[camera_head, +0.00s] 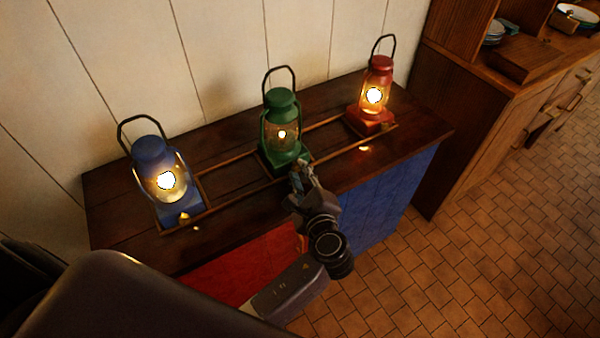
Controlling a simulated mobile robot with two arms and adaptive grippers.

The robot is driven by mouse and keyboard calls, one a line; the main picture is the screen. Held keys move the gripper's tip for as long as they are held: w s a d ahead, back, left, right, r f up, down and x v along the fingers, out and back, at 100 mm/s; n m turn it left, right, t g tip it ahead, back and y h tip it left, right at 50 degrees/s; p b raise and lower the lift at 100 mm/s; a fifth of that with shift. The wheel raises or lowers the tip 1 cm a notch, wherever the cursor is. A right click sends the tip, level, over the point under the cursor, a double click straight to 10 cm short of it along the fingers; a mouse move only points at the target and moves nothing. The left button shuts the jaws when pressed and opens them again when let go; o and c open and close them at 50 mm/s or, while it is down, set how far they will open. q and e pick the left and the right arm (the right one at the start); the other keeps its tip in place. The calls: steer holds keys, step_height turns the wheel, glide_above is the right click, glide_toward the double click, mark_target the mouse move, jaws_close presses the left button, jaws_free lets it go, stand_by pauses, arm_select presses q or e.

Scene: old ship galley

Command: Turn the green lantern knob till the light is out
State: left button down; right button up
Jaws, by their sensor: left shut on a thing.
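The green lantern (281,110) stands upright in the middle of a dark wooden counter, its handle raised. A small flame glows in its glass, dimmer than the lights in the other two lanterns. My left gripper (300,172) is at the front right of the green lantern's base, its fingers shut on the knob there. The knob itself is hidden by the fingers. My right gripper is not in view.
A lit blue lantern (152,152) stands to the left and a lit red lantern (379,78) to the right. A low wooden rail (232,178) runs along the counter (120,228). A wooden cabinet (470,110) stands at right, with tiled floor (470,240) in front.

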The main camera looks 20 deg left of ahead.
arm_select(q)
steer(key=c, duration=1.9)
jaws_free()
steer(key=shift+o, duration=0.8)
